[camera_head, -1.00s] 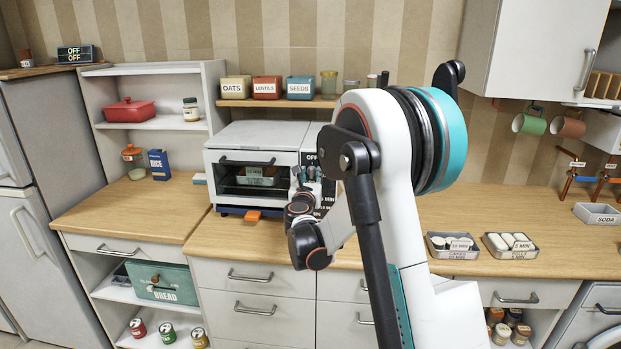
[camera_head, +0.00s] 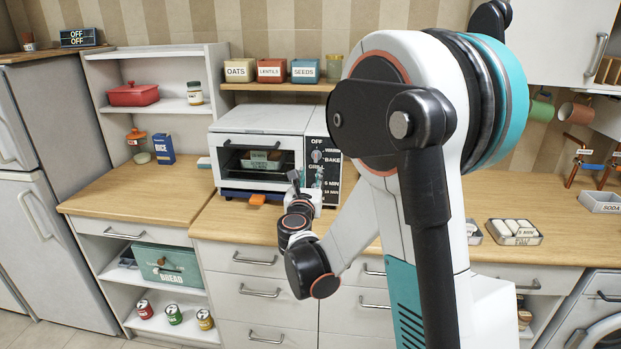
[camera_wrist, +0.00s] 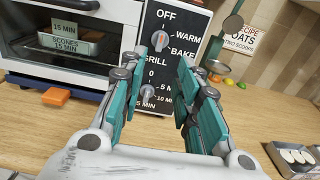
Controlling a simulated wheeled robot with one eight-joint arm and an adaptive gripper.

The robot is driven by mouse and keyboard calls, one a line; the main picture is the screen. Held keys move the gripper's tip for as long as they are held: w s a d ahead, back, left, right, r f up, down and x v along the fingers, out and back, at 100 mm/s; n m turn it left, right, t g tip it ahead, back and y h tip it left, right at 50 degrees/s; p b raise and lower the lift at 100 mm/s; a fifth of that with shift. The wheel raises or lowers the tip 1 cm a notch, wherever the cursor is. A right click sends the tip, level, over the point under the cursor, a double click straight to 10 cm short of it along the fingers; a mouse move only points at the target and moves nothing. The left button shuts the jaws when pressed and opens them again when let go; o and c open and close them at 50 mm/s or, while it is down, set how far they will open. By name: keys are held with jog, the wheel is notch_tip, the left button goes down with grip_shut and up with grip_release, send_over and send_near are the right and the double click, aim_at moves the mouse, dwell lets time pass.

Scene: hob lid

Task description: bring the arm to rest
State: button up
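My gripper (camera_wrist: 163,100) is open and empty in the wrist view, its two teal fingers spread apart. It points at the control panel (camera_wrist: 172,50) of the white oven, and the counter shows below. The panel's upper knob (camera_wrist: 160,40) and lower knob (camera_wrist: 147,92) show between or near the fingers. In the head view my gripper (camera_head: 297,186) is small and partly hidden in front of the oven (camera_head: 262,118). My arm rises at the right of the picture.
An orange block (camera_wrist: 56,97) lies on the counter in front of the oven. A tray labelled scones (camera_wrist: 72,40) is inside behind the glass door. A tray of white pieces (camera_head: 513,232) stands at the right. The counter (camera_head: 150,192) left of the oven is mostly clear.

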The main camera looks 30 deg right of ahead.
dwell(0.3)
jog(key=s+a+r+m+g+y, duration=0.2)
jog(key=s+m+g, duration=0.3)
jog(key=s+m, duration=0.95)
jog(key=s+a+f+m+g+y, duration=0.1)
jog(key=s+a+f+m+y, duration=0.1)
jog(key=s+a+m+y, duration=0.2)
jog(key=s+a+f+m+g+y, duration=0.1)
jog(key=s+a+f+m+y, duration=0.2)
jog(key=s+a+m, duration=0.7)
jog(key=s+m+y, duration=0.1)
jog(key=s, duration=0.4)
jog(key=shift+g, duration=0.4)
